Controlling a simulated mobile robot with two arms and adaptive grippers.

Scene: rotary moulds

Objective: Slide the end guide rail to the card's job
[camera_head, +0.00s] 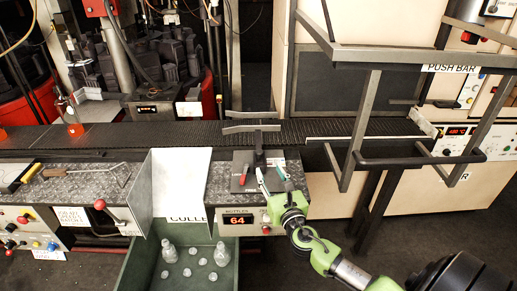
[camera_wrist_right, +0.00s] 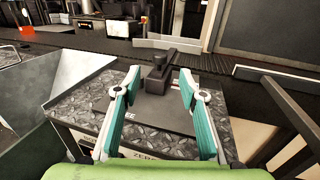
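The end guide rail appears as two pale parallel bars (camera_head: 252,128) across the dark conveyor. A dark post and block (camera_head: 259,156) reach from the bars onto a dark plate (camera_head: 238,180) on the front ledge. In the right wrist view the dark block (camera_wrist_right: 154,84) stands upright on the plate (camera_wrist_right: 150,122), just beyond my fingertips. My right gripper (camera_head: 270,174) is open, its teal fingers apart on either side of the block's line; it looks empty in the right wrist view (camera_wrist_right: 160,88). I cannot make out a readable job card. My left gripper is out of view.
The conveyor (camera_head: 330,127) runs across behind the ledge. A grey push-bar frame (camera_head: 362,125) stands to the right. A white chute (camera_head: 180,182) and a green bin (camera_head: 145,262) with several bottles lie left of my arm. A counter (camera_head: 238,220) reads 64.

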